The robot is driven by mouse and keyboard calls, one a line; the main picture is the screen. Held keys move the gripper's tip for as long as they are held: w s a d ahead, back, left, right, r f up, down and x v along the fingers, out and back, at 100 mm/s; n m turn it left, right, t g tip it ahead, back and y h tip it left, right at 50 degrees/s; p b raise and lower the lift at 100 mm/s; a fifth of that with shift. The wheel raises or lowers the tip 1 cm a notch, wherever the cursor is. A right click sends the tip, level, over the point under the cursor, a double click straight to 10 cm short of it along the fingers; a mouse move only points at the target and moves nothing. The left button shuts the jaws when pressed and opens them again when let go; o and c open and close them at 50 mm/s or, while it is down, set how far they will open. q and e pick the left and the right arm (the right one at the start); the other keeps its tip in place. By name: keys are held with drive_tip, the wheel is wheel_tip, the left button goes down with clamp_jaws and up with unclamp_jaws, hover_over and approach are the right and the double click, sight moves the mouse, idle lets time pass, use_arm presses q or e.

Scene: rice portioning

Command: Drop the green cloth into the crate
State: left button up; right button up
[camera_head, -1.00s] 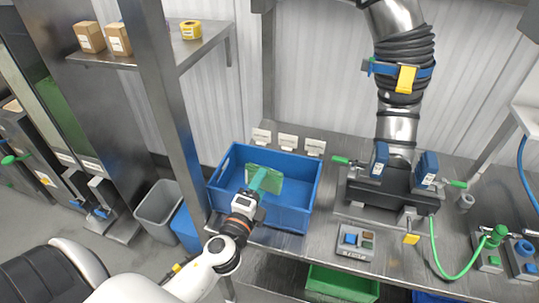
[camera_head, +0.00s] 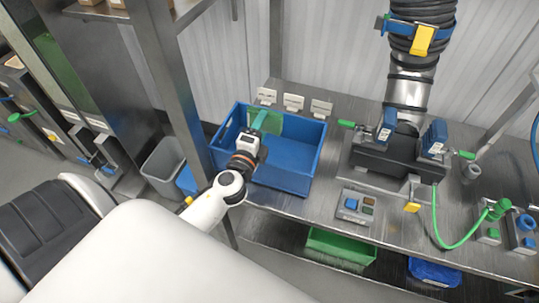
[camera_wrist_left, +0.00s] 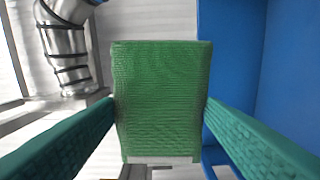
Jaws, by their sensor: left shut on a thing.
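The green cloth (camera_head: 268,123) is held by my left gripper (camera_head: 260,122) over the left part of the blue crate (camera_head: 283,181). In the left wrist view the cloth (camera_wrist_left: 160,100) is a flat, ribbed green piece between the two teal fingers of my left gripper (camera_wrist_left: 160,112), which touch its sides. The blue crate wall (camera_wrist_left: 228,70) shows behind it on the right of that view. I cannot tell whether the cloth touches the crate. My right gripper is not in view.
The crate stands on a metal table (camera_head: 330,215). A black machine (camera_head: 398,158) and a button box (camera_head: 356,205) are to its right. Small white cards (camera_head: 293,102) stand behind it. A metal post (camera_head: 172,80) and a grey bin (camera_head: 163,167) are to the left.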

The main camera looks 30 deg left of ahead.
use_arm(q)
drive_tip(key=shift+f, duration=0.2)
drive_tip(key=o, duration=0.9)
drive_tip(key=shift+o, duration=0.2)
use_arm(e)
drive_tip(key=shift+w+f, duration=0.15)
use_arm(q)
drive_tip(key=shift+s, duration=0.1)
drive_tip(key=b+v, duration=0.4)
drive_tip(key=v, duration=0.8)
drive_tip(key=shift+b, duration=0.35)
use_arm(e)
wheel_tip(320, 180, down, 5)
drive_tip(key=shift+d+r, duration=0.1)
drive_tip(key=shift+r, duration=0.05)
use_arm(q)
drive_tip(key=shift+r, duration=0.15)
